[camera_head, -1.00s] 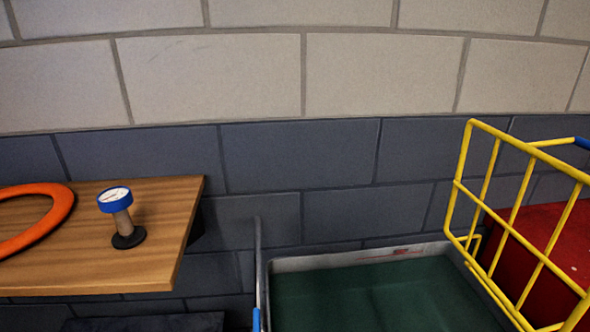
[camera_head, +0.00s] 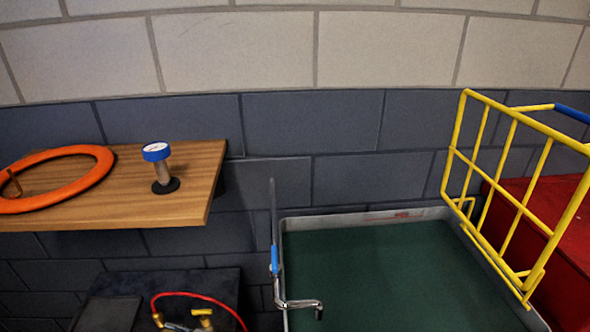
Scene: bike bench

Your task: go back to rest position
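Neither gripper shows in the head view, and no part of my arms can be made out. A wooden shelf (camera_head: 120,215) is fixed to the wall at the left. On it lies an orange ring (camera_head: 75,190), and a gauge with a blue rim (camera_head: 156,152) stands upright on a dark round base to the ring's right.
A tray with a green floor (camera_head: 380,265) fills the lower middle. A blue-marked metal rod (camera_head: 275,260) stands at its left edge. A yellow wire basket (camera_head: 510,200) and red box (camera_head: 565,250) are at the right. A red hose (camera_head: 200,297) lies on a dark surface at lower left.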

